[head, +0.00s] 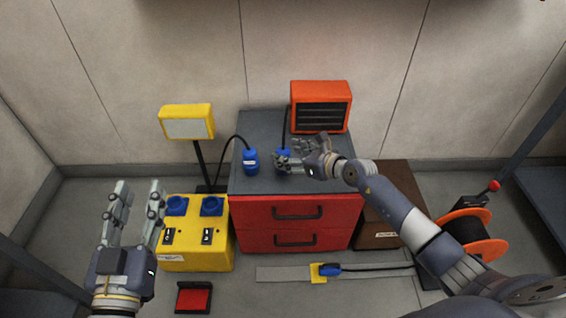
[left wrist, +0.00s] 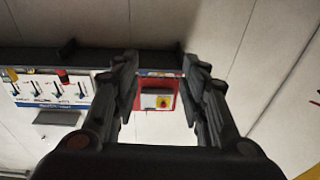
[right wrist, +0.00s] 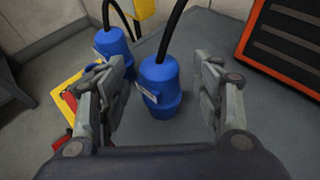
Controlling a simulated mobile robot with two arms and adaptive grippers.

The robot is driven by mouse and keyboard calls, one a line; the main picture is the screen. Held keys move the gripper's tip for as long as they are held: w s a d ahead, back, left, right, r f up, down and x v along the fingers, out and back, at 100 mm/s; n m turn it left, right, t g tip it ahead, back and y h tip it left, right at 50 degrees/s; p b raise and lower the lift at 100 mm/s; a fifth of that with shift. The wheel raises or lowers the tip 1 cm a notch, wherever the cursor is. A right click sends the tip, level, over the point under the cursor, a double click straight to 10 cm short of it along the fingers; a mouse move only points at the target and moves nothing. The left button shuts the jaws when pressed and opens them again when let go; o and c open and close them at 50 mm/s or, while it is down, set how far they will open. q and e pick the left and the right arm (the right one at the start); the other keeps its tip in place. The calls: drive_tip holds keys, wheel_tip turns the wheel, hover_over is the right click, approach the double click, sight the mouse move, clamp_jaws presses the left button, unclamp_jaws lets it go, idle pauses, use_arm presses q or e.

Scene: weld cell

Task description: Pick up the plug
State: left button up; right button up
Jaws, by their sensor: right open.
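A blue plug (head: 283,153) with a black cable stands on the dark top of the red drawer cabinet, partly hidden by my right gripper (head: 291,153). In the right wrist view this plug (right wrist: 159,88) stands upright between the two spread fingers, with a gap visible on its right. A second blue plug (head: 250,161) with a black cable stands to its left on the same top; it also shows in the right wrist view (right wrist: 112,46), beyond the left finger. My left gripper (head: 139,192) is open and empty, left of the yellow socket box.
The orange heater (head: 321,105) stands behind my right gripper on the cabinet (head: 265,238). The yellow socket box (head: 205,262) and yellow lamp (head: 187,122) are at left. A blue connector (head: 330,270) lies on the floor strip. An orange cable reel (head: 470,238) is at right.

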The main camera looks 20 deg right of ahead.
drive_tip(key=b+x, duration=0.1)
drive_tip(key=x, duration=0.2)
drive_tip(key=shift+w+a, duration=0.1)
use_arm(q)
wheel_tip(320, 180, up, 6)
drive_tip(key=s+t+h, duration=0.1)
drive_tip(key=t, duration=0.2)
drive_tip(key=shift+s+d+r+t, duration=0.2)
drive_tip(key=shift+s+r+t, duration=0.05)
drive_tip(key=shift+s+t, duration=0.15)
use_arm(e)
drive_tip(key=shift+r, duration=0.1)
drive_tip(key=c, duration=1.3)
